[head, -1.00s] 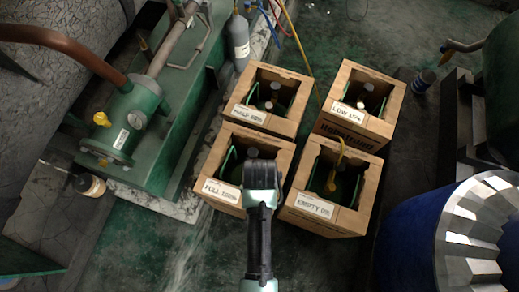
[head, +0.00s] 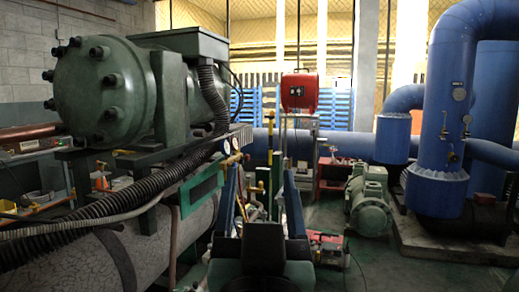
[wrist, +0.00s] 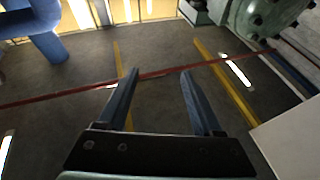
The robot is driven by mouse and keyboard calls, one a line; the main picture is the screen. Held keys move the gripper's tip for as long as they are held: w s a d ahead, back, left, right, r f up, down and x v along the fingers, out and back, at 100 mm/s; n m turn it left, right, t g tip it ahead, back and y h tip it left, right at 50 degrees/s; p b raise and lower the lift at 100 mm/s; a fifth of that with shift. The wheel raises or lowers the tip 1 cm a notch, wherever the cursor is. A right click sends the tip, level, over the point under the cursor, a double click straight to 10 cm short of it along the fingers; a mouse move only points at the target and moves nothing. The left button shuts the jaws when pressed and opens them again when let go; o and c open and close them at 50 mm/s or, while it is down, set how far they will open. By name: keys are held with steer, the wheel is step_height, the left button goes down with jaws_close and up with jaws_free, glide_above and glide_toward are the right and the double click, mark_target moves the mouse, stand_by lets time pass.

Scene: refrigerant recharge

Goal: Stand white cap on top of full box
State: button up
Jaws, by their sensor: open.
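Neither the white cap nor the full box shows in the current views. My gripper (head: 261,172) is raised in front of me in the head view, its two blue fingers spread apart.
A large green compressor (head: 105,90) fills the left. Blue pipes (head: 447,110) stand at the right, with a green pump (head: 370,203) beside them. A red machine (head: 300,91) stands at the back. Some open floor (head: 395,270) shows at lower right.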

steer(key=s+r+t, duration=0.4)
steer(key=s+r, duration=0.5)
steer(key=r, duration=0.3)
steer(key=shift+s+n+t, duration=0.3)
steer(key=shift+s+t, duration=0.05)
steer(key=shift+t, duration=0.05)
